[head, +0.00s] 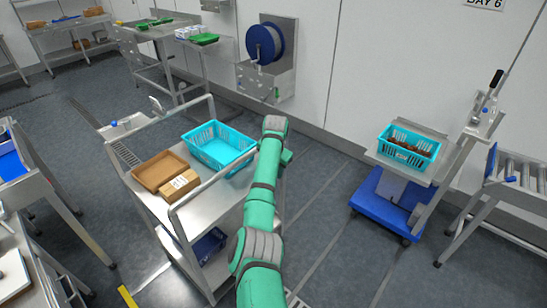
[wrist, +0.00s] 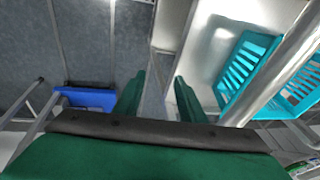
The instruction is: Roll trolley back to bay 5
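The steel trolley (head: 215,205) stands left of my arm in the head view. It has raised tubular handles. On its top are a cyan basket (head: 218,148), a brown tray (head: 160,170) and a small carton (head: 180,186). A dark blue crate (head: 208,244) is on its lower shelf. My gripper (wrist: 160,90) shows in the wrist view with two green fingers apart and nothing visibly held. The trolley's top and a handle bar (wrist: 285,65) are to the right of the fingers.
A wall sign (head: 484,3), partly cut off, seems to read bay 6. A blue-based stand (head: 385,205) with a cyan basket (head: 408,146) of brown dates is at right, beside a roller conveyor (head: 520,175). Benches stand at left. Grey floor (head: 330,235) is clear between trolley and stand.

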